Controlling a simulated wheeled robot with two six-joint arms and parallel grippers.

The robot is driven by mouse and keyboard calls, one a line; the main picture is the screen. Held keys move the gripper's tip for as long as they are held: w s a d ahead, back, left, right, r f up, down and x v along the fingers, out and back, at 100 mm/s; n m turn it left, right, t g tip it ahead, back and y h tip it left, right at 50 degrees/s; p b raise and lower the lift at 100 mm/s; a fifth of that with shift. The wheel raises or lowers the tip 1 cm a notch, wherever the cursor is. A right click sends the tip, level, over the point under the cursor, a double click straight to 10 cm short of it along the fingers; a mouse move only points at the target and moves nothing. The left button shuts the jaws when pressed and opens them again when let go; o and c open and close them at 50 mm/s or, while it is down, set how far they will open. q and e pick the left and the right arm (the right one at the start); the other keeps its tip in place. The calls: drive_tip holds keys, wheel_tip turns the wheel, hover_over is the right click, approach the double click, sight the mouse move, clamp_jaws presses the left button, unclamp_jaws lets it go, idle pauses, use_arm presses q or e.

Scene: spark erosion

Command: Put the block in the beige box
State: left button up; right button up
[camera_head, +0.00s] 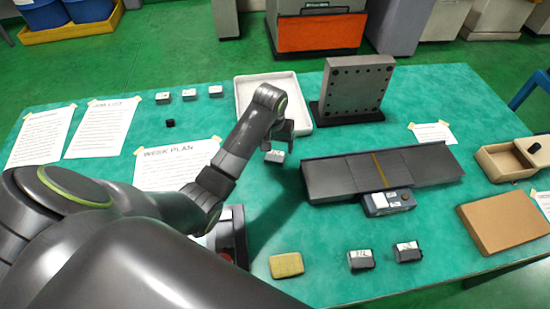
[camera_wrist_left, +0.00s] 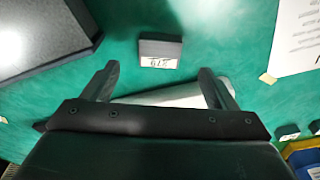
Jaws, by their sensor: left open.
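A small dark block with a white, marked face (camera_head: 275,156) lies on the green table, just below my left gripper (camera_head: 285,132). It also shows in the left wrist view (camera_wrist_left: 160,52), ahead of the fingertips and not between them. My left gripper (camera_wrist_left: 158,82) is open and empty above the table. The open beige box (camera_head: 492,163) stands at the right of the table. A small black item (camera_head: 533,148) shows at its right side; I cannot tell whether it is inside. My right gripper is not in view.
A white tray (camera_head: 243,90) and a grey upright plate (camera_head: 357,85) stand behind the block. A long grey fixture (camera_head: 325,180) lies between block and box. A flat tan box (camera_head: 505,220) is in front of the beige box. Similar blocks (camera_head: 360,260) lie near the front.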

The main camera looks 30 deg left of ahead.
sight(275, 155)
use_arm(q)
drive_tip(key=shift+w+a+f+p, duration=0.15)
drive_tip(key=shift+w+f, duration=0.1)
drive_tip(key=shift+f, duration=0.85)
drive_tip(key=shift+w+f+p, duration=0.1)
drive_tip(key=shift+w+f, duration=0.15)
drive_tip(key=shift+f, duration=0.8)
drive_tip(key=shift+w+a+f+p, duration=0.15)
drive_tip(key=shift+w+f, duration=0.1)
drive_tip(key=shift+f, duration=0.85)
drive_tip(key=shift+d, duration=0.1)
drive_tip(key=c, duration=1.5)
drive_tip(key=shift+r, duration=0.15)
drive_tip(key=shift+c, duration=0.4)
